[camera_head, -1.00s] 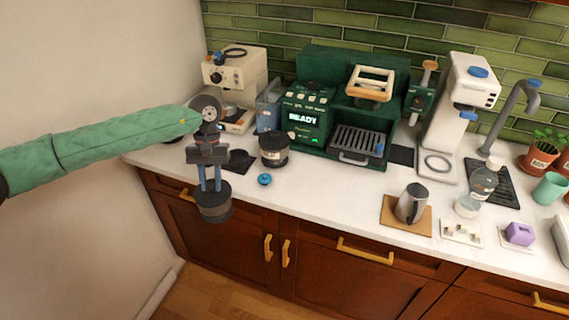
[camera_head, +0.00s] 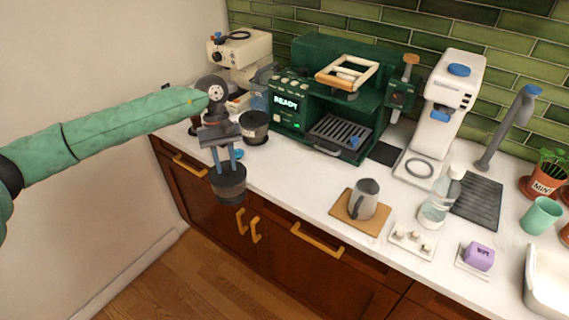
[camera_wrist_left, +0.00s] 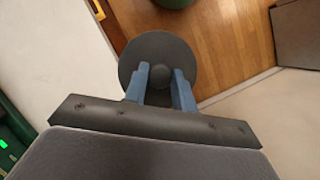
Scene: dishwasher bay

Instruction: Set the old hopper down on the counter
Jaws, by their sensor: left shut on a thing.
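The old hopper (camera_head: 229,186) is a dark, smoky container with a black lid and a round knob. It hangs upright below my left gripper (camera_head: 226,166), whose blue fingers are shut on the knob. In the left wrist view my left gripper (camera_wrist_left: 163,88) pinches the knob of the hopper's round lid (camera_wrist_left: 158,52). The hopper is in front of the counter's front edge, and the wooden floor shows beside it in the wrist view. The white counter (camera_head: 290,178) runs behind it and to the right. My right gripper is not in view.
A similar dark canister (camera_head: 254,127) stands on the counter behind the hopper, near a blue round cap (camera_head: 239,154). The green espresso machine (camera_head: 330,95) is behind. A steel pitcher (camera_head: 364,199) on a wooden board stands right. Counter between canister and pitcher is clear.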

